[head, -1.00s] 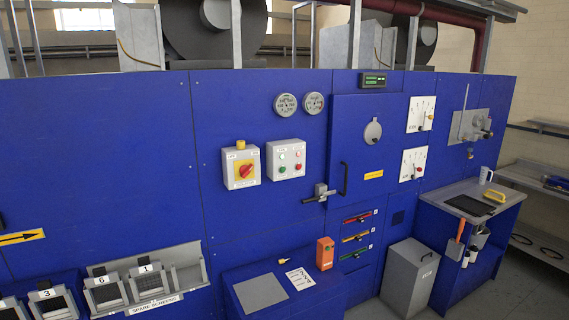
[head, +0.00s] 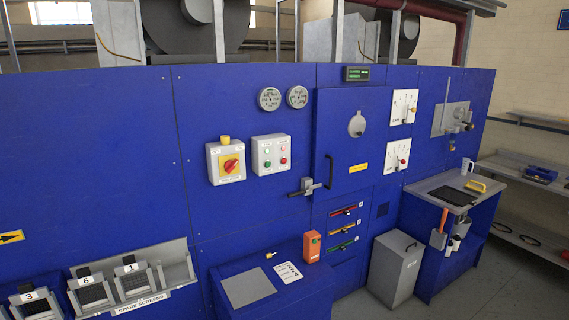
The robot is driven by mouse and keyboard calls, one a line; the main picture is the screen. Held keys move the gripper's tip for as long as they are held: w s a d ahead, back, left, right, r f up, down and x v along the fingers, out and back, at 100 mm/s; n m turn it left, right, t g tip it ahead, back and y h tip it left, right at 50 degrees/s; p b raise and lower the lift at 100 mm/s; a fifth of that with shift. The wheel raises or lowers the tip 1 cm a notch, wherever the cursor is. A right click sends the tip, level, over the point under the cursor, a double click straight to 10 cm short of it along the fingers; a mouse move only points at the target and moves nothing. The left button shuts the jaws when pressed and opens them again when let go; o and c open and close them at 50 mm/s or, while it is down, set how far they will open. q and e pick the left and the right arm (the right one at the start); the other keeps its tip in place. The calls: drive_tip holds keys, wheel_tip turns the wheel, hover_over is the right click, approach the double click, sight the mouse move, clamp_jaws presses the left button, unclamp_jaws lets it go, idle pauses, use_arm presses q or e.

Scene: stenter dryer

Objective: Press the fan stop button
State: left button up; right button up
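A light grey control box (head: 271,154) with small round buttons is mounted on the blue dryer panel, left of the blue door. A red button (head: 283,161) sits at its lower right and a green button (head: 267,164) at its lower left. Further small buttons are in the upper row. The labels are too small to read, so I cannot tell which button is the fan stop. Just left of it is a grey box with a red rotary switch (head: 231,164) on a yellow plate. Neither of my grippers is in view.
A lever handle (head: 305,187) sticks out from the door's left edge. Below, a blue ledge holds a grey plate (head: 248,287), a paper sheet (head: 287,272) and an orange device (head: 312,246). A spare screens rack (head: 176,264) is at lower left, a grey bin (head: 395,268) at right.

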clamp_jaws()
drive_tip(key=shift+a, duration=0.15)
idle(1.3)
